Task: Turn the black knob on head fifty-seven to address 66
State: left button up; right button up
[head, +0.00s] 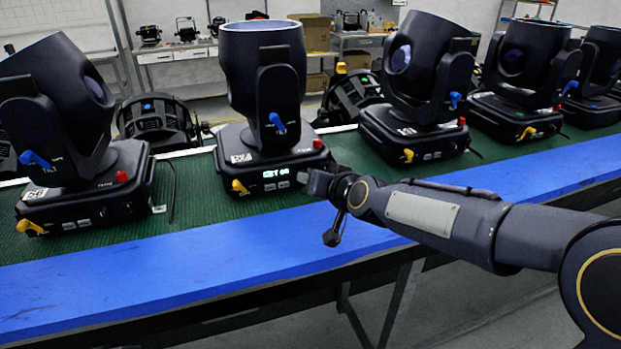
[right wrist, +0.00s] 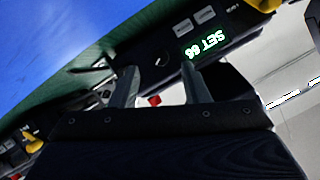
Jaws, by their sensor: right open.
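The moving head (head: 264,70) with a lit display stands on the green mat. Its number sticker is too small to read surely. The green display (right wrist: 207,45) appears to read SET 66 in the right wrist view; it also shows in the head view (head: 276,173). The black knob (right wrist: 161,59) with a white mark lies between my right gripper's two fingers (right wrist: 158,72). The fingers are apart, with visible space on each side of the knob. In the head view, my right gripper (head: 314,184) is at the base's front right and hides the knob. My left gripper is out of view.
A red button (right wrist: 154,100) is near the fingers. A yellow lever (head: 239,187) and a blue lever (head: 277,122) stick out of the head. Other moving heads stand to the left (head: 75,100) and right (head: 425,80). The blue table edge (head: 200,255) is clear.

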jog(key=p+v, duration=0.1)
jog(key=v, duration=0.3)
jog(key=shift+s+d+r, duration=0.1)
jog(key=shift+s+d, duration=0.05)
jog(key=shift+s, duration=0.05)
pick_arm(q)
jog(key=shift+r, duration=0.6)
